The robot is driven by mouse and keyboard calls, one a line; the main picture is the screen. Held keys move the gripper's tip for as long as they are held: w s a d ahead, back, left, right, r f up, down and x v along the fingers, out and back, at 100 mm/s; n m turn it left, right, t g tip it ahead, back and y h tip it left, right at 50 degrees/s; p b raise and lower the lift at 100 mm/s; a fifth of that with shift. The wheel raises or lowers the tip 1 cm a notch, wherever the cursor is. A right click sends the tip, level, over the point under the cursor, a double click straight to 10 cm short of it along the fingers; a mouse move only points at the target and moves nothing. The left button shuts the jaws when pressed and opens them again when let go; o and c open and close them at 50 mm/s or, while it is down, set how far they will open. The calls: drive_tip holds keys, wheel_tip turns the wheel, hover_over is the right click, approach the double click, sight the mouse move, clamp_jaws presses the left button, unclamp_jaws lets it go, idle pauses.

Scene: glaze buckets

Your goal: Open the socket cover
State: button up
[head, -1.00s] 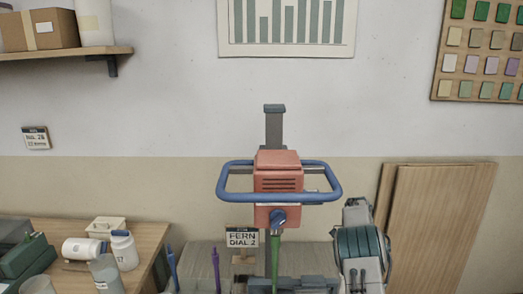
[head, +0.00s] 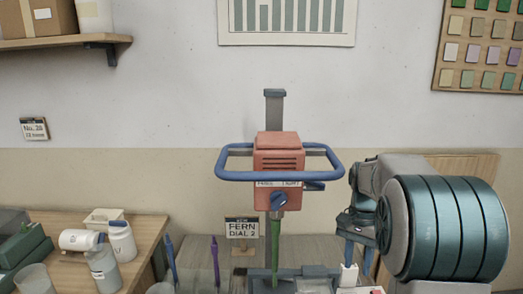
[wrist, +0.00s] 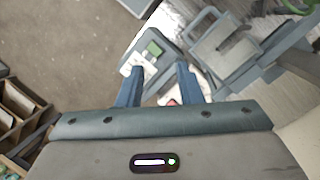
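I cannot surely pick out the socket cover. In the wrist view, a grey box (wrist: 172,58) with a white patch and a small green square (wrist: 154,48) lies just beyond my fingertips; whether this is the socket and its cover is unclear. My gripper (wrist: 158,70) has its two blue fingers apart, with nothing held between them. In the head view my gripper (head: 357,258) points down, right of the red mixer (head: 279,160). A small white block (head: 348,275) shows just under its left finger.
The mixer has a blue loop handle (head: 235,176), a blue dial and a green shaft. A sign (head: 241,228) reads "FERN DIAL 2". Purple and blue sticks stand left of it. A wooden table (head: 147,232) with jars is at left. Wooden boards (head: 480,165) lean behind my arm.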

drive_tip(key=s+a+f+n+t+b, duration=0.2)
drive_tip(key=s+a+n, duration=0.2)
drive_tip(key=s, duration=0.5)
drive_tip(key=s+a+f+n+t+b, duration=0.2)
drive_tip(key=s+a+n+t, duration=0.1)
drive_tip(key=s, duration=0.7)
drive_tip(key=shift+a+f+n+t, duration=0.35)
drive_tip(key=shift+a+n, duration=0.3)
drive_tip(key=shift+n, duration=0.35)
